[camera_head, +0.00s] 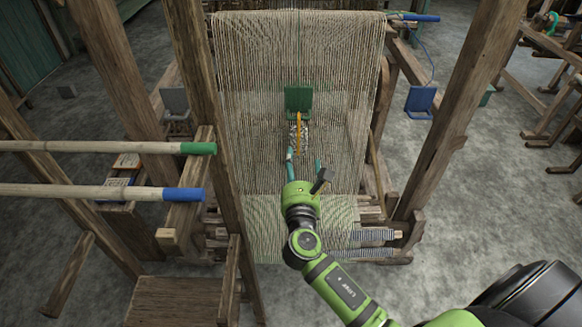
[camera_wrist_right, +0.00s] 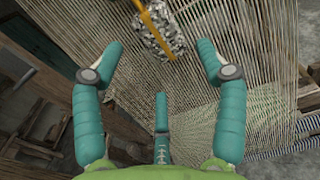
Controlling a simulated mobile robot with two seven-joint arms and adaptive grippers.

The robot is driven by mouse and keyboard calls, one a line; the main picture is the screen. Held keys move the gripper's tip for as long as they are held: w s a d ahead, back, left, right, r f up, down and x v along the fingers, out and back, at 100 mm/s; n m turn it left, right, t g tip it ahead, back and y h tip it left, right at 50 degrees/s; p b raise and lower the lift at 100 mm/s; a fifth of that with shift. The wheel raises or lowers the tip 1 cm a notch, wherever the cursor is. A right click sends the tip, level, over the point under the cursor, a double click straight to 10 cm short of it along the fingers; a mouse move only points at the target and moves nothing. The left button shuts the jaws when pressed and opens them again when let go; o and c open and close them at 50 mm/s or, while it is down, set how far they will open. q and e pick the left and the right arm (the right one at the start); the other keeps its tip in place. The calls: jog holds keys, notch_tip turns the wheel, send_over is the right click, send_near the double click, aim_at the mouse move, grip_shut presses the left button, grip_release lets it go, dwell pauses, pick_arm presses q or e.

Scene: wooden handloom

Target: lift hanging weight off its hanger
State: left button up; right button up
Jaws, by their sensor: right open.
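The hanging weight (camera_head: 305,133) is a mottled grey-silver bundle with a yellow-orange strap, in front of the pale warp threads. It also shows at the top of the right wrist view (camera_wrist_right: 165,42), with the strap (camera_wrist_right: 146,16) running across it. A green plate (camera_head: 299,98) is just above it in the head view; how the two are joined is unclear. My right gripper (camera_head: 304,160) is open and empty, just below the weight in the head view. In the right wrist view its teal fingers (camera_wrist_right: 160,62) are spread, with the weight beyond the fingertips. My left gripper is not in view.
The wooden loom posts (camera_head: 455,110) stand on both sides of the warp (camera_head: 245,120). Two poles with green (camera_head: 198,148) and blue (camera_head: 184,194) ends jut in from the left. A blue plate (camera_head: 419,99) is at right, a grey plate (camera_head: 174,100) at left.

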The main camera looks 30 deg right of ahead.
aim_at(299, 145)
jog(key=b+x, duration=0.1)
jog(key=x, duration=0.7)
jog(key=shift+b, duration=0.4)
jog(key=shift+w+d+r, duration=0.15)
jog(key=shift+w+d, duration=0.1)
jog(key=shift+w, duration=0.25)
jog(key=shift+w+d, duration=0.2)
jog(key=shift+w, duration=0.3)
jog(key=shift+f, duration=0.25)
jog(key=c, duration=0.8)
jog(key=shift+r, duration=0.1)
